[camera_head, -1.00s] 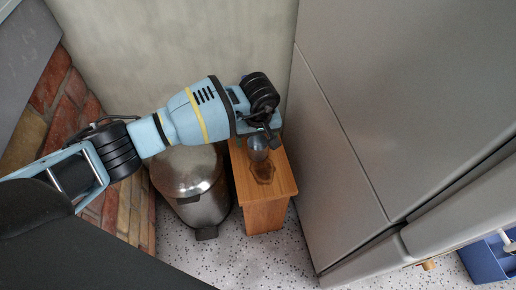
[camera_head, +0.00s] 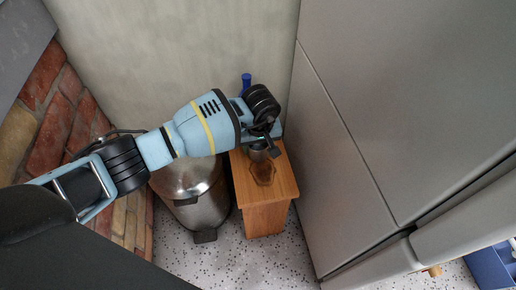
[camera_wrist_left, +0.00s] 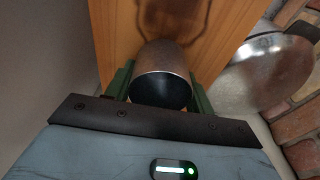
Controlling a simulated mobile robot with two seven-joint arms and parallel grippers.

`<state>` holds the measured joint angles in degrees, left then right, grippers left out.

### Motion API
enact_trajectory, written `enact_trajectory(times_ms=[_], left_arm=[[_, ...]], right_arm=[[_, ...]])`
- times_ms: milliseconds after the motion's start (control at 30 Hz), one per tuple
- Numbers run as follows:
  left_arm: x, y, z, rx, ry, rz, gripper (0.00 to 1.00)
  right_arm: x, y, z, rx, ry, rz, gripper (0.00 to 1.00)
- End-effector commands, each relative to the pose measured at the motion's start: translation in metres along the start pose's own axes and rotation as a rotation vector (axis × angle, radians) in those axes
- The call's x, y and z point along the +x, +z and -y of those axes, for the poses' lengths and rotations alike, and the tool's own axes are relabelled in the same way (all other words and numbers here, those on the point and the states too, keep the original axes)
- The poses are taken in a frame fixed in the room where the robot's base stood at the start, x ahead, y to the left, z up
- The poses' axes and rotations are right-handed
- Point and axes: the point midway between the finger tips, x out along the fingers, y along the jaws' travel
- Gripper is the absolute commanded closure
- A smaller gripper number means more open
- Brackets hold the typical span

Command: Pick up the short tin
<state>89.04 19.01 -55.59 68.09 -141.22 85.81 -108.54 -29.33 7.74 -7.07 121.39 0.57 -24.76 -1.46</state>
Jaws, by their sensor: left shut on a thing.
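The short tin (camera_head: 258,154) is a small grey metal cylinder at the wooden stand (camera_head: 266,207). In the left wrist view the tin (camera_wrist_left: 162,72) sits between the two green fingers of my left gripper (camera_wrist_left: 160,88), with its dark end toward the camera. My left gripper (camera_head: 266,146) is shut on the tin. Part of the tin is hidden by the gripper in the head view. I cannot tell whether the tin touches the stand's top. My right gripper is not in view.
A steel pedal bin (camera_head: 192,190) stands just left of the stand. A tall grey cabinet front (camera_head: 370,110) rises close on the right. A blue object (camera_head: 246,84) shows behind my left gripper. A blue crate (camera_head: 492,266) lies at the lower right.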

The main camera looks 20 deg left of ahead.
Motion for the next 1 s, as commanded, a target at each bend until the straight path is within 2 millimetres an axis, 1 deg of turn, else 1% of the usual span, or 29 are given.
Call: enact_trajectory(times_ms=[267, 367, 533, 667, 700, 767, 867, 1000], left_arm=[[-0.001, 0.000, 0.000, 0.000, 0.000, 0.000, 0.69], [-0.004, -0.001, 0.000, 0.000, 0.001, -0.001, 0.69], [-0.018, -0.004, 0.000, -0.001, 0.001, -0.004, 0.69], [-0.037, -0.007, 0.000, 0.000, 0.002, -0.005, 0.69], [-0.041, -0.004, 0.001, 0.002, 0.000, -0.003, 0.69], [-0.042, 0.008, 0.004, 0.004, 0.000, -0.001, 0.69], [-0.049, 0.030, 0.009, 0.004, 0.001, -0.002, 0.69], [-0.058, 0.067, 0.019, 0.006, 0.002, -0.001, 0.69]], right_arm=[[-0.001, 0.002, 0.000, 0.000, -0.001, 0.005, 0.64], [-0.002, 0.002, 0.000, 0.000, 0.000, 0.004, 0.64], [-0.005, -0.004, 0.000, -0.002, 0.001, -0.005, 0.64], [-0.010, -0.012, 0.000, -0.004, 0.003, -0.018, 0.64], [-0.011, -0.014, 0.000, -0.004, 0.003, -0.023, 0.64], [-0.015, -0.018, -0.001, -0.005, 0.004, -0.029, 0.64], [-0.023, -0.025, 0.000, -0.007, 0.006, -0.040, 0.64], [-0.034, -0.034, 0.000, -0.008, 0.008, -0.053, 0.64]])
